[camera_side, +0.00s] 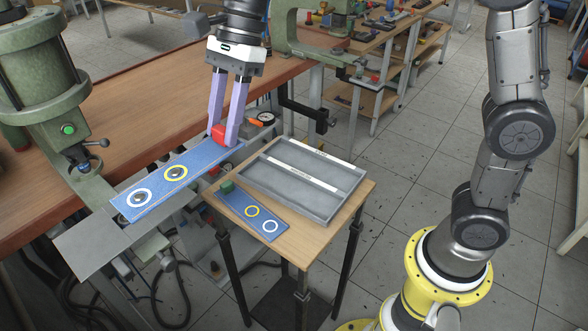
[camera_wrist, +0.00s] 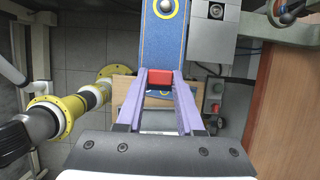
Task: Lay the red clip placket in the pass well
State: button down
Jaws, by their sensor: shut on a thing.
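My gripper (camera_side: 223,139), with its lilac fingers, is shut on the red clip (camera_side: 219,132) at one end of a long blue placket (camera_side: 155,189). The placket bears a yellow ring and a white ring, and it sticks out to the left, its far end over the grey press plate; I cannot tell whether it touches. In the wrist view the red clip (camera_wrist: 160,85) sits between the fingertips. A grey tray (camera_side: 333,215) with two long wells, both empty, lies on the small wooden table. Each well has a white label strip, too small to read.
A second blue placket (camera_side: 250,213) with a green clip (camera_side: 227,187) lies on the small table (camera_side: 305,249), left of the tray. Green presses (camera_side: 40,75) stand along the wooden bench (camera_side: 140,95). A dial gauge (camera_side: 266,118) is near the gripper.

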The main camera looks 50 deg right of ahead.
dwell(0.3)
jog(key=n+g, duration=0.1)
jog(key=n, duration=0.1)
jog(key=d+n, duration=0.1)
jog(key=n, duration=0.1)
jog(key=shift+w+n+g, duration=0.1)
jog(key=shift+n+g, duration=0.2)
jog(key=shift+g, duration=0.1)
jog(key=w+d+f+n+g+h, duration=0.2)
jog(key=w+d+f+n, duration=0.1)
jog(key=d+n, duration=0.3)
jog(key=n+h, duration=0.3)
jog(key=n, duration=0.5)
send_over(293, 158)
jog(key=w, duration=0.2)
jog(key=shift+g, duration=0.3)
jog(key=f, duration=1.5)
jog(key=shift+s+f, duration=0.25)
jog(key=shift+f, duration=0.1)
jog(key=shift+a, duration=0.1)
jog(key=shift+f, duration=2.55)
jog(key=shift+f, duration=0.4)
